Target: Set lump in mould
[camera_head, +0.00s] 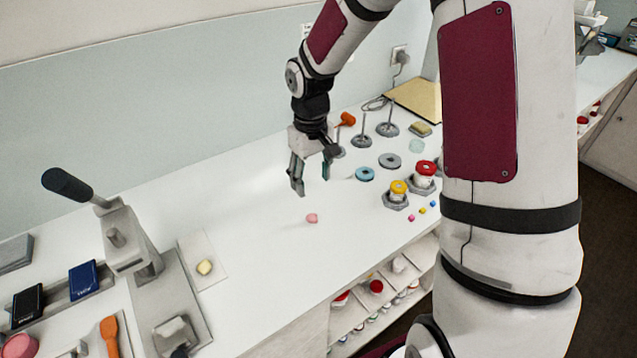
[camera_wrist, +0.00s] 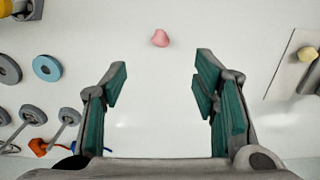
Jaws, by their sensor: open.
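A small pink lump (camera_head: 312,218) lies on the white bench, and it also shows in the wrist view (camera_wrist: 160,38), just beyond my fingertips. A pale yellow lump (camera_head: 204,267) sits on a flat light board (camera_head: 212,280) left of it; this lump is at the right edge of the wrist view (camera_wrist: 307,56). My gripper (camera_head: 311,184) is open and empty above the bench, over and slightly behind the pink lump. In the wrist view its green-padded fingers (camera_wrist: 160,66) are wide apart. A grey block (camera_head: 174,332) on the lever press base may be the mould; I cannot tell.
The lever press (camera_head: 130,240) stands at the left, with a blue box (camera_head: 83,280) and an orange spatula (camera_head: 109,336) nearby. Posts on round bases (camera_head: 361,139), a blue ring (camera_head: 365,174) and yellow-topped and red-topped stacks (camera_head: 398,188) stand at the right. The bench between is clear.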

